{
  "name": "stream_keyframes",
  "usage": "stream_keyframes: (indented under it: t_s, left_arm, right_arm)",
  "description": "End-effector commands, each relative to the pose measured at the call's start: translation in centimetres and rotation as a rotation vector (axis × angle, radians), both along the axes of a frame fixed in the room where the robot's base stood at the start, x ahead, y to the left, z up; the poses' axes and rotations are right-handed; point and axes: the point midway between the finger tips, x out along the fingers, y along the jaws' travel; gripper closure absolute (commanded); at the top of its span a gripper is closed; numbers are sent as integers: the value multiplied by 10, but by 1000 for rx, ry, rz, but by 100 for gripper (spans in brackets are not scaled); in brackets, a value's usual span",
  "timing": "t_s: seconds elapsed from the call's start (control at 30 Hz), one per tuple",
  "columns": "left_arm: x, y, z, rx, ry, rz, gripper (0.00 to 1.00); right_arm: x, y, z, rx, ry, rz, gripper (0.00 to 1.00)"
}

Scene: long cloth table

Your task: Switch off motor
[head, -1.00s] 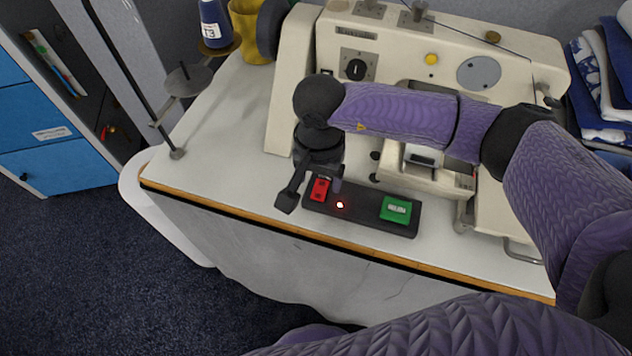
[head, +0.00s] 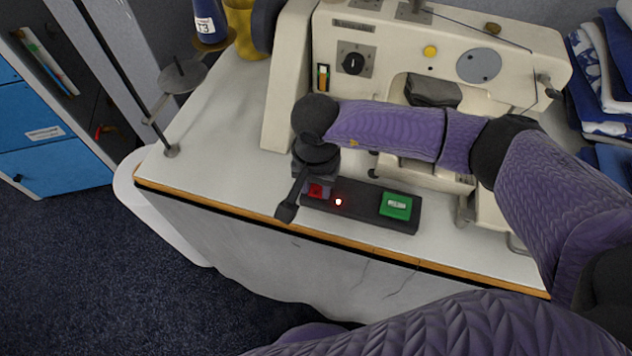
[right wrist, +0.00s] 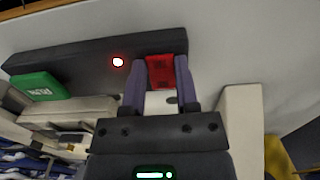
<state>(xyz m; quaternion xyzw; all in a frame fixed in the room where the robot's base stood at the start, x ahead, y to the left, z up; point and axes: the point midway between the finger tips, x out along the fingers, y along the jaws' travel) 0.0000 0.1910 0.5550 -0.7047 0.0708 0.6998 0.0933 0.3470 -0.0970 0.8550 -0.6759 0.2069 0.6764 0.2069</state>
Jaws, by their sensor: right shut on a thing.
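A black switch box (head: 362,205) lies on the white table in front of the sewing machine. It carries a red switch (head: 319,190) at its left end, a glowing red lamp (head: 339,202) beside it, and a green button (head: 396,206) further right. My right gripper (head: 311,194) is at the red switch and partly hides it. In the right wrist view my right gripper (right wrist: 160,78) has its two fingers on either side of the red switch (right wrist: 159,71), shut on it. The lamp (right wrist: 118,62) glows there too. My left gripper is not in view.
A cream sewing machine (head: 292,92) stands right behind the box. A thread stand (head: 183,76), a blue thread cone (head: 209,22) and a yellow cup (head: 241,28) are at the back left. Folded blue cloths (head: 604,75) lie at the right. The left front tabletop is clear.

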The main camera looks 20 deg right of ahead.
Motion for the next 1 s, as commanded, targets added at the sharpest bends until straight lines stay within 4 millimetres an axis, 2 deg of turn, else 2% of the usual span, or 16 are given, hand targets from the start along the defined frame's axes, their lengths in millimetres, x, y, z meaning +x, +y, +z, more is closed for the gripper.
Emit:
stream_keyframes:
  t_s: [0.17, 0.27, 0.4, 0.6, 0.63, 0.77, 0.8, 1.0]
  left_arm:
    - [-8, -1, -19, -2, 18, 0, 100]
    - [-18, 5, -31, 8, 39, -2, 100]
    - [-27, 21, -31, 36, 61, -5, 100]
    - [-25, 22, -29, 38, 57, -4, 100]
    - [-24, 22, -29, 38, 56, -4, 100]
    - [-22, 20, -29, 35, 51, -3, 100]
    - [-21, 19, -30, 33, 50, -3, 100]
    - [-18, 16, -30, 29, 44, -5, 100]
  right_arm:
    - [4, -3, -5, 66, 103, -7, 100]
    - [6, -4, -5, 116, 179, -6, 100]
    - [6, -4, 1, 145, 215, -2, 100]
    - [6, -4, 3, 144, 214, -1, 100]
    - [6, -4, 3, 144, 214, -1, 58]
    - [5, -4, 3, 144, 214, -1, 30]
    - [5, -4, 3, 144, 214, -1, 26]
    - [5, -4, 3, 144, 214, -1, 26]
